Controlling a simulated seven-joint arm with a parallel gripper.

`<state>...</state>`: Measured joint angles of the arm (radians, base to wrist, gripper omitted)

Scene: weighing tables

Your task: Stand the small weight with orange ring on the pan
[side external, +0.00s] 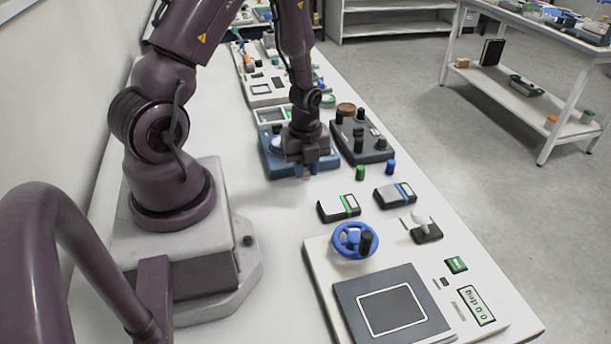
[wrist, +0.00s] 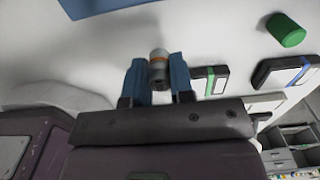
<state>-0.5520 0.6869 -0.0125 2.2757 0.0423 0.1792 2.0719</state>
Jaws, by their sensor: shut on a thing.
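The small weight (wrist: 158,56), grey with an orange ring, is held between the blue fingers of my gripper (wrist: 158,78) in the wrist view. In the side view, my gripper (side external: 306,170) points down at the front edge of a blue weighing base (side external: 272,165). Only a small orange-brown bit of the weight shows there under the fingers. A pale round part, seemingly the pan (side external: 277,143), shows on the base to the left of my gripper and is partly hidden by it. A blue edge (wrist: 95,5), likely the base, shows at the wrist view's top.
A dark block with black knobs (side external: 372,152) stands right of the base. A green cylinder (side external: 360,172) and a blue cylinder (side external: 391,167) stand in front of it. Two flat dark boxes (side external: 338,208) (side external: 394,195) lie nearer. White table is bare left of them.

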